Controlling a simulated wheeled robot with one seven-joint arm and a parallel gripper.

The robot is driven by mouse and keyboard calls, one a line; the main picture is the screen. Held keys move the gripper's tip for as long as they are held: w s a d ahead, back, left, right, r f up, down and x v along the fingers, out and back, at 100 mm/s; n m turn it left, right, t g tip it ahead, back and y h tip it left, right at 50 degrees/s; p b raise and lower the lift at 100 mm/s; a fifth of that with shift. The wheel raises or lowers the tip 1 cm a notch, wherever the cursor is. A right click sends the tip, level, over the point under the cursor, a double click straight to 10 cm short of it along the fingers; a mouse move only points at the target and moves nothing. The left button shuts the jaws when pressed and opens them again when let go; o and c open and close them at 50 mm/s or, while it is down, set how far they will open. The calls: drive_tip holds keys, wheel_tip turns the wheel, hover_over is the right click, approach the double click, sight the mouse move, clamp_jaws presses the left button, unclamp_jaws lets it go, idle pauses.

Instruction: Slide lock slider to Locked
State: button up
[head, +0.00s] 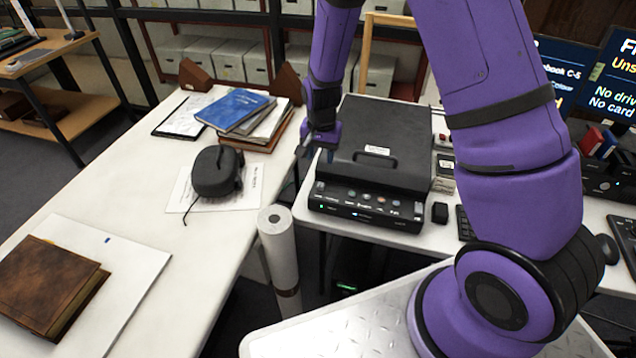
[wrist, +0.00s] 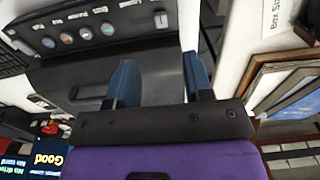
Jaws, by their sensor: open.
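The black box-like device (head: 375,160) stands on the white desk, with a sloped front panel of buttons and a lid with a handle. In the wrist view, its panel (wrist: 95,28) shows several coloured buttons in a labelled row. A small pale slider (wrist: 161,19) sits at the row's right end, beside partly cut-off lettering; its setting cannot be read. My gripper (head: 318,152) is at the device's left edge. In the wrist view, its two blue fingers (wrist: 160,72) are apart with nothing between them, pointing toward the slider end of the panel and not touching the slider.
A white table (head: 120,205) on the left bears a black case (head: 217,171), blue books (head: 235,108) and a brown leather book (head: 45,285). A paper roll (head: 279,245) stands in the gap before the desk. Monitors (head: 610,80) and keyboards are at the right.

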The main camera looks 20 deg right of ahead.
sight(320, 186)
wheel_tip(320, 186, down, 12)
drive_tip(key=shift+w+f, duration=0.1)
idle(0.6)
clamp_jaws()
